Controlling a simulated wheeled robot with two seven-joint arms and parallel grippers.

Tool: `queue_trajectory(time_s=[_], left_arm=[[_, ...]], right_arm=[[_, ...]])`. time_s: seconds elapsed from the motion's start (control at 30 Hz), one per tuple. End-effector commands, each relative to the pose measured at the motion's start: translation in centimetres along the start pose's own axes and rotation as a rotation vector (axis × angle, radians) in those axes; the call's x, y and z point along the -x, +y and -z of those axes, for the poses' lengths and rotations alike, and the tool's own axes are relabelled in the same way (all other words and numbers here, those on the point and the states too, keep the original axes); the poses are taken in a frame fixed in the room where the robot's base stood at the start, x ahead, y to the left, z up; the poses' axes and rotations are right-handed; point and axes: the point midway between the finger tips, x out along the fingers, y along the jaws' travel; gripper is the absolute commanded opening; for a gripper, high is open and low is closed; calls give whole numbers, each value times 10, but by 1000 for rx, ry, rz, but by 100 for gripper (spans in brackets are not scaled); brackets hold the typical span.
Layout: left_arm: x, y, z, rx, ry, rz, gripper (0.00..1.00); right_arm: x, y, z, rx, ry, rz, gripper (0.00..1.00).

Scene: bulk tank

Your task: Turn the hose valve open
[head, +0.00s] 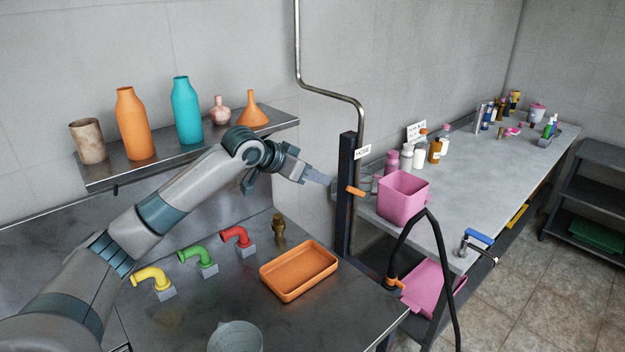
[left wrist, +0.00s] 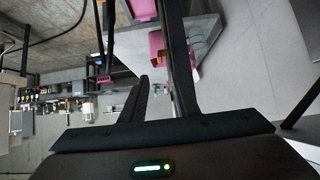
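A dark upright post (head: 347,205) carries a small white label reading HOSE and a short orange lever (head: 355,190), which looks like the hose valve's handle. The lever sticks out to the right and slightly down. My left gripper (head: 320,179) is just left of the post, apart from the lever as far as I can tell. In the left wrist view its two fingers (left wrist: 160,82) stand apart with nothing between them. A black hose (head: 432,225) loops right of the post, with an orange-ended fitting (head: 393,283) low down. My right gripper is not in view.
A pink bucket (head: 402,200) stands on the grey worktop right of the post. An orange tray (head: 299,271) and yellow, green and red bent pipes (head: 236,235) are on the near counter. A shelf (head: 190,155) with bottles runs behind my left arm.

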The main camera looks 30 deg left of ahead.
Motion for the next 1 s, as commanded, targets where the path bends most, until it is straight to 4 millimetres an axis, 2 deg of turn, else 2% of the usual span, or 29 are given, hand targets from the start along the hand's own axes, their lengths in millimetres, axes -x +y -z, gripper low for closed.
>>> queue_trajectory(time_s=[0.2, 0.47, 0.57, 0.6, 0.67, 0.87, 1.0], left_arm=[[12, 1, 0, 0, 0, -1, 28], [12, 1, 0, 0, 0, -1, 28], [12, 0, 1, -2, 3, 2, 4], [12, -1, 2, -4, 8, 6, 0], [11, -4, 4, -13, 23, 20, 0], [10, -28, 28, -92, 151, 131, 0], [19, -51, 58, -208, 305, 264, 0]], right_arm=[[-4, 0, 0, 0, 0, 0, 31], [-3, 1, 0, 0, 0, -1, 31], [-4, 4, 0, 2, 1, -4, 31], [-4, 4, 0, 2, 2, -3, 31], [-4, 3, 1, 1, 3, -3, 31], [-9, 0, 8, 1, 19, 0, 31], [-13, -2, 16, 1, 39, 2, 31]])
